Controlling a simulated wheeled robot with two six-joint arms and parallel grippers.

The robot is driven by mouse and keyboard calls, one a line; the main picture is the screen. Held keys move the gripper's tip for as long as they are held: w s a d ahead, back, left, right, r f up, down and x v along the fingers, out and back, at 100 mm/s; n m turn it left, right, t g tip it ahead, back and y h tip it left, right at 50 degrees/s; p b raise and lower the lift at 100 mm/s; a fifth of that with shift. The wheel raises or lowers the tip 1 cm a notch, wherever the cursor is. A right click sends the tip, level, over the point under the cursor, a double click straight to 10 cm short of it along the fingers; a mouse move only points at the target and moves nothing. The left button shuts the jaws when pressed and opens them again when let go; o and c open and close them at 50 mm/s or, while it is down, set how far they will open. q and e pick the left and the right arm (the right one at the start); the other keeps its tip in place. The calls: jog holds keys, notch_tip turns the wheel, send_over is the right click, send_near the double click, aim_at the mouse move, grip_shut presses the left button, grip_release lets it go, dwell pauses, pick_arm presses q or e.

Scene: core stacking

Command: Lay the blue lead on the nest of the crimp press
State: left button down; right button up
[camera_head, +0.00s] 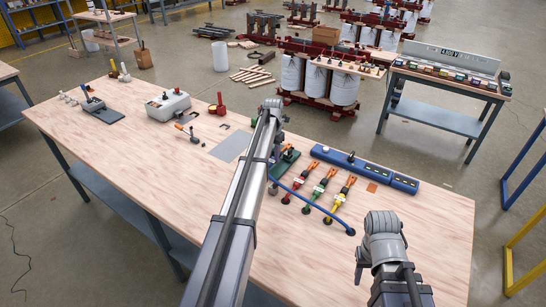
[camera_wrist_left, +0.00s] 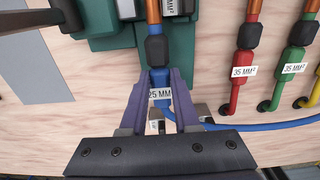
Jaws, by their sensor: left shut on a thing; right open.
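My left gripper (camera_wrist_left: 160,105) is shut on the blue lead (camera_wrist_left: 161,80), just behind its black collar, by a "25 MM²" label. The lead's copper end points up the wrist view, over the green crimp press (camera_wrist_left: 106,38). Whether it touches the nest, I cannot tell; the tip is out of frame. In the head view the green press (camera_head: 289,155) is partly covered by my left arm, which hides the left gripper. The blue lead's cable (camera_head: 312,204) curves right to a black grommet. My right gripper (camera_head: 360,270) is open, mostly hidden by its wrist, above the table's front right.
Red (camera_head: 298,182), green (camera_head: 318,190) and yellow (camera_head: 342,195) leads lie right of the press. Blue strips (camera_head: 365,168) stand behind them. A grey plate (camera_head: 231,146) lies left of my left arm. The table's front right is bare.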

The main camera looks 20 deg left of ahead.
pick_arm(q)
jog(key=shift+f+b, duration=1.15)
jog(key=shift+f, duration=0.15)
pick_arm(e)
jog(key=shift+f, duration=1.25)
pick_arm(q)
jog(key=c, duration=0.6)
grip_release()
jog(key=shift+o, duration=0.2)
jog(key=shift+r, duration=0.1)
pick_arm(e)
jog(key=shift+r, duration=0.1)
pick_arm(q)
notch_tip(320, 180, up, 8)
jog(key=p, duration=0.8)
pick_arm(e)
notch_tip(320, 180, up, 8)
jog(key=shift+f, duration=0.2)
